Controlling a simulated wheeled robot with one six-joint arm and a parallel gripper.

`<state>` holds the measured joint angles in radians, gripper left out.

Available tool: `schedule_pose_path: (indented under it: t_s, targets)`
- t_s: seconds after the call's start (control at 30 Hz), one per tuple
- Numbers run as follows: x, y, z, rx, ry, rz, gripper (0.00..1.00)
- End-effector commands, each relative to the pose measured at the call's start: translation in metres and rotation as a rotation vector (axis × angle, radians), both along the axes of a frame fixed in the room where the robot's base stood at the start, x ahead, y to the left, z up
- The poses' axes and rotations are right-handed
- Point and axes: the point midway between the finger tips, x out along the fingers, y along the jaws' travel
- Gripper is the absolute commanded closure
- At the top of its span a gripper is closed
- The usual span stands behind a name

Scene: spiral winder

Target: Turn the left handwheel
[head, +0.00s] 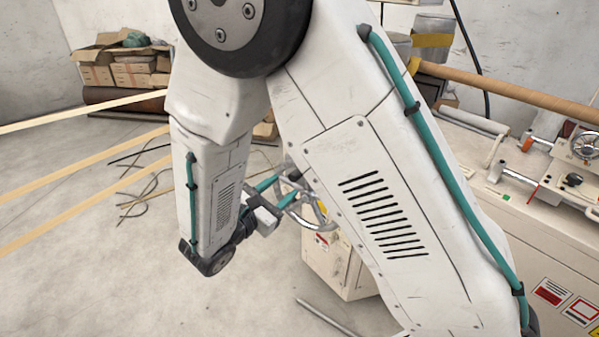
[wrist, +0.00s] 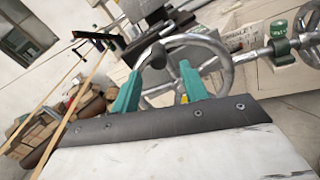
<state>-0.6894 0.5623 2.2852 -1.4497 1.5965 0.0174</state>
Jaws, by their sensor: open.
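A silver spoked handwheel (wrist: 222,58) fills the upper middle of the wrist view. It also shows in the head view (head: 322,218), partly hidden behind my arm. A dark grey rounded grip (wrist: 153,55) at the left of its rim appears between my fingertips. My gripper (wrist: 161,70) has two teal fingers, spread apart, one on each side of that grip. In the head view my gripper (head: 278,190) is right at the wheel. I cannot tell whether either finger touches it.
A second handwheel (wrist: 309,35) and a green shaft bracket (wrist: 279,38) are at the right in the wrist view. A cream machine bench (head: 560,235) stands at the right. Stretched strips (head: 85,172) cross at the left. Boxes (head: 130,72) sit against the back wall.

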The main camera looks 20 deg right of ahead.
Motion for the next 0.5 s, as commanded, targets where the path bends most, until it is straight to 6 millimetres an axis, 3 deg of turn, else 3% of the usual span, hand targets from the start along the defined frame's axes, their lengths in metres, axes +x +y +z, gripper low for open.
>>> schedule_pose_path:
  t_s: [0.5]
  targets:
    - [0.040, -0.058, 0.003, -0.007, -0.009, 0.007, 0.56]
